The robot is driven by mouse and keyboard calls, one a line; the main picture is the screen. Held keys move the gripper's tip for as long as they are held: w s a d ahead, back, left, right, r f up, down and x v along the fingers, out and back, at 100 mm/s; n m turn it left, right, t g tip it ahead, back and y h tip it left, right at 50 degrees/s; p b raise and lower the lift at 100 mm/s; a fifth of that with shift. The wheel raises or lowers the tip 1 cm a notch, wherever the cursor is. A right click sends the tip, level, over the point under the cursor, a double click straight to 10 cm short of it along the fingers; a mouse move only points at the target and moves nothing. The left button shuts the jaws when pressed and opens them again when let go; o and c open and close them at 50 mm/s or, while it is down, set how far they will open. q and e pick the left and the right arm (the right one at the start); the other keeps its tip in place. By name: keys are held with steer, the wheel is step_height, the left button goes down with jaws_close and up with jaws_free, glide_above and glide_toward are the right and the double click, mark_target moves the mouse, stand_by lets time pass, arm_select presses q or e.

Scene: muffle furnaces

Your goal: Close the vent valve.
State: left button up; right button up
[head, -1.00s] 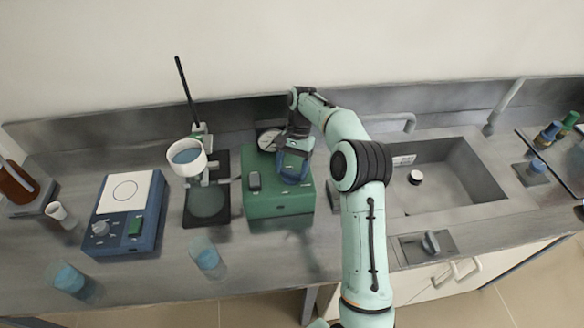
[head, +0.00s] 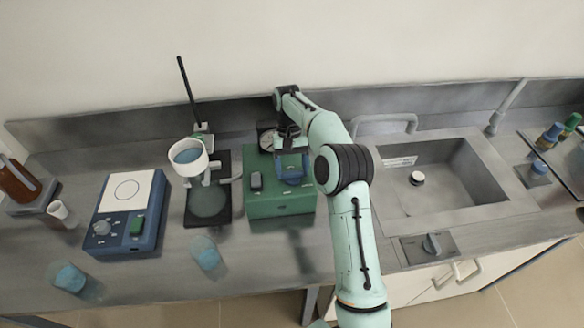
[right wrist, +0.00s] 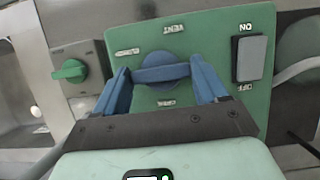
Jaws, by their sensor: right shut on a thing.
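The vent valve is a round blue knob (right wrist: 172,82) with a raised blue bar, on the top face of a green box (right wrist: 210,30). The bar lies crosswise in the right wrist view, from one finger to the other. A label reading VENT stands upside down beside it; the other small labels are hard to read. My right gripper (right wrist: 161,76) is shut on the knob, its blue fingers at both ends of the bar. In the head view the green box (head: 264,206) is on the bench and my right gripper (head: 291,162) hides the knob. My left gripper is not in view.
The green box also bears a grey ON/OFF rocker switch (right wrist: 249,58). A pressure gauge (head: 267,139) is behind it. A stand with a white cup (head: 188,160) and a blue hotplate (head: 128,225) are left of it. A sink (head: 440,185) is to the right.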

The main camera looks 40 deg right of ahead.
stand_by(0.3)
steer(key=o, duration=1.1)
steer(key=shift+c, duration=0.2)
